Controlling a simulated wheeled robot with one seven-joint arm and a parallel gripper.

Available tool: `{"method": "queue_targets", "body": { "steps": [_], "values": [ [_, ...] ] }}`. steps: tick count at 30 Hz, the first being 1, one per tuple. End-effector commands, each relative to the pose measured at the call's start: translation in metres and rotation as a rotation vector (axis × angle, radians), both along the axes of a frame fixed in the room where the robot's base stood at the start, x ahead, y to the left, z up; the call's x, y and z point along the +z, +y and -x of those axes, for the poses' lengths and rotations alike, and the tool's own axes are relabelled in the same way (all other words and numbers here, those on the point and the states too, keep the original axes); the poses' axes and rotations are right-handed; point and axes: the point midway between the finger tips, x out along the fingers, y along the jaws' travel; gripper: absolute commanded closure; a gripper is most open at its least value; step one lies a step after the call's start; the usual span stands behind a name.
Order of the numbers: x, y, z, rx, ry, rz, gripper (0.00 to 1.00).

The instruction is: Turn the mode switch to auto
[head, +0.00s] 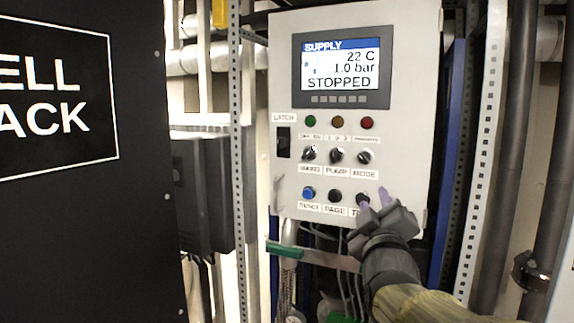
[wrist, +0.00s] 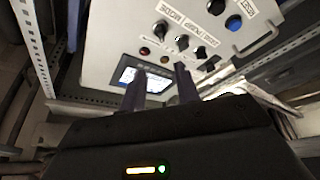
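The mode switch (head: 365,157) is a small black rotary knob, the rightmost of three in a row on the pale control panel (head: 290,105). The label MODE sits under it. In the wrist view, turned over, it is the leftmost knob (wrist: 160,31). Which position its pointer marks is too small to read. My gripper (head: 374,199) is at the panel's lower right, below the mode switch and partly covering the bottom-row label. In the wrist view its two fingers (wrist: 160,69) stand apart with nothing between them, and the mode switch is clear of them.
The screen (head: 341,71) reads SUPPLY, 22 C, 1.0 bar, STOPPED. The pump knob (head: 336,156) is left of the mode switch. A blue button (head: 309,193) and black buttons lie below.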

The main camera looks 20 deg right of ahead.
Motion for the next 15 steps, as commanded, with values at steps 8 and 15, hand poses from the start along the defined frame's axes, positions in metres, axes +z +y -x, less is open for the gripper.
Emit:
{"method": "queue_targets", "body": {
  "steps": [8,15],
  "values": [
    [0.000,-0.001,-0.003,0.002,0.002,-0.004,0.68],
    [0.007,-0.012,-0.021,0.004,0.006,-0.005,0.68]
  ]
}}
